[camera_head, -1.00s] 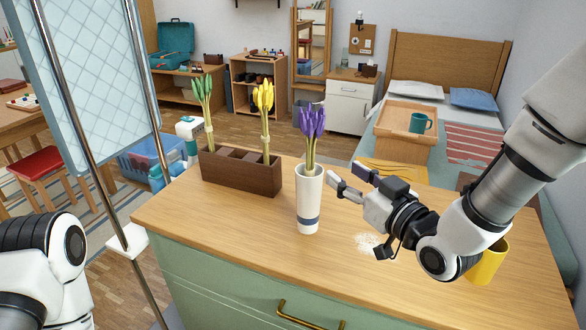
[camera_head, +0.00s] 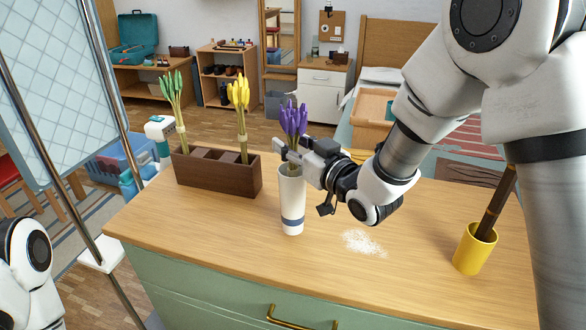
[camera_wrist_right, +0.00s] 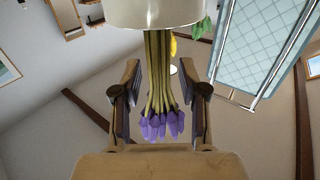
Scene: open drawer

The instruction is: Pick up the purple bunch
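The purple bunch (camera_head: 294,118) of flowers stands upright in a white vase (camera_head: 291,206) with a blue band on the counter. In the right wrist view, upside down, the purple heads (camera_wrist_right: 163,125) and green stems show below the vase rim (camera_wrist_right: 152,13). My right gripper (camera_head: 284,148) is at the stems just above the vase rim. Its two fingers (camera_wrist_right: 159,68) stand apart on either side of the stems, with gaps on both sides. Part of the stems is hidden by the gripper in the head view. My left gripper is out of view; only my left arm shows.
A brown planter box (camera_head: 217,180) left of the vase holds a green bunch (camera_head: 172,92) and a yellow bunch (camera_head: 239,98). A yellow cup (camera_head: 474,252) with a dark stick stands at the right. White powder (camera_head: 363,242) lies on the wooden counter (camera_head: 220,240). The front middle is clear.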

